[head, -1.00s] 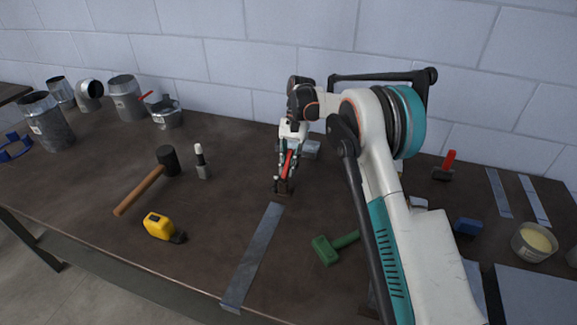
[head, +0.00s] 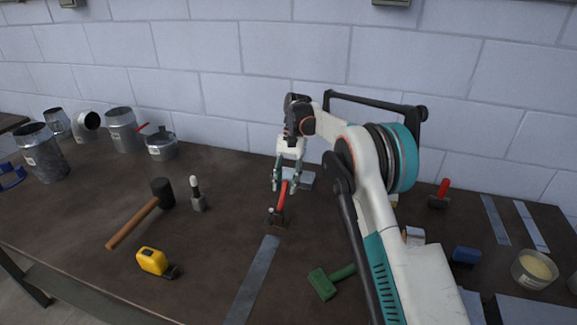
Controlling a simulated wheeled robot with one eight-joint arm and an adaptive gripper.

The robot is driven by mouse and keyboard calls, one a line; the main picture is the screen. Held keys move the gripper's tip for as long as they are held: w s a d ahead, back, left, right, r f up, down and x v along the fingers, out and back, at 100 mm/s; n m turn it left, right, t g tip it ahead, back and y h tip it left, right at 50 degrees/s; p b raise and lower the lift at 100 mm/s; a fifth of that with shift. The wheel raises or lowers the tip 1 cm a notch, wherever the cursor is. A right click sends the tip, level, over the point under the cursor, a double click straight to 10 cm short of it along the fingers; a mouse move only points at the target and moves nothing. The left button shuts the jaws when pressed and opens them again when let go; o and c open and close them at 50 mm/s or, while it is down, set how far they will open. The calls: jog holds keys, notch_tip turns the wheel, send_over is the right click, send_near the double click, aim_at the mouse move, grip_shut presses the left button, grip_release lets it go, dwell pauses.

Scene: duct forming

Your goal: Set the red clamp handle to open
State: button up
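The toggle clamp (head: 276,218) stands on the table at the far end of a flat metal strip (head: 254,275). Its red handle (head: 282,194) rises steeply from the dark base and leans slightly right in the head view. My gripper (head: 285,188) is above and around the top of the handle, pointing down. Its two fingers are spread, one on each side of the red handle, with visible gaps. I cannot tell how far in front of or behind the handle the fingers are.
A green tool (head: 325,283) lies right of the strip. Metal duct pieces (head: 121,130) stand back left. A block wall (head: 200,50) closes the back.

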jog(key=v, duration=0.7)
jog(key=shift+r, duration=0.2)
jog(key=s+d+r+t, duration=0.2)
jog(key=s+r, duration=0.1)
jog(key=r, duration=0.3)
jog(key=s+d+r+t, duration=0.2)
jog(key=s+d+r, duration=0.1)
jog(key=r, duration=0.3)
jog(key=s+d+r+n+t, duration=0.1)
jog(key=s+d+r, duration=0.1)
jog(key=s, duration=0.4)
jog(key=s+d+r+n+t, duration=0.1)
jog(key=s+d+r+t, duration=0.15)
jog(key=s, duration=0.25)
jog(key=s+d+f+t, duration=0.1)
jog(key=s+d+f, duration=0.1)
jog(key=s, duration=0.6)
jog(key=s+d+f+n+t+h, duration=0.1)
jog(key=s+f, duration=0.3)
jog(key=s, duration=0.4)
jog(key=s+d+f+n+t+h, duration=0.1)
jog(key=s+d+f+t, duration=0.2)
jog(key=s, duration=0.5)
jog(key=shift+d+f, duration=0.15)
jog(key=shift+f, duration=0.15)
jog(key=shift+s, duration=0.1)
